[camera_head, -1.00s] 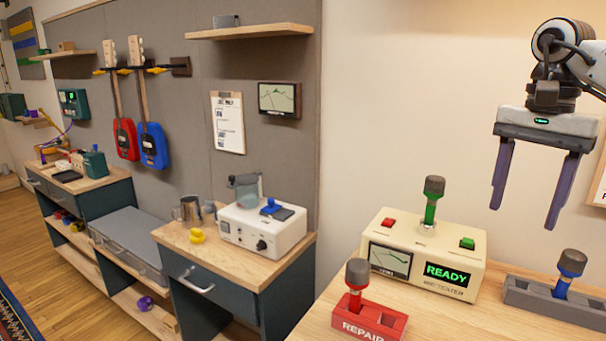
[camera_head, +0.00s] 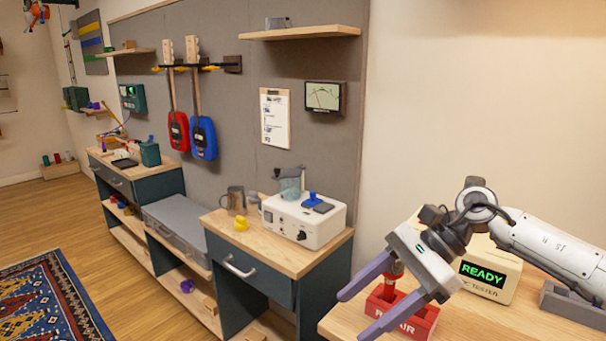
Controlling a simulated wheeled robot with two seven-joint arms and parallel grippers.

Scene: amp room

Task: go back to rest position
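My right gripper (camera_head: 352,316) comes in from the right, low in the head view. Its two purple fingers are spread and nothing shows between their tips. It is in front of the red REPAIR holder (camera_head: 424,316), which is partly covered by the fingers. A red-banded microphone (camera_head: 391,288) stands in that holder, mostly hidden behind the gripper. The cream mic tester (camera_head: 508,279), its screen lit READY, is partly behind my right arm. The green microphone is hidden. My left gripper is not in view.
A wooden table (camera_head: 345,319) bears the tester and holders, including a grey holder (camera_head: 572,302) at the right edge. A bench (camera_head: 335,244) with a white device (camera_head: 302,220) stands left of it. Open wooden floor (camera_head: 40,222) and a patterned rug (camera_head: 45,300) lie at left.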

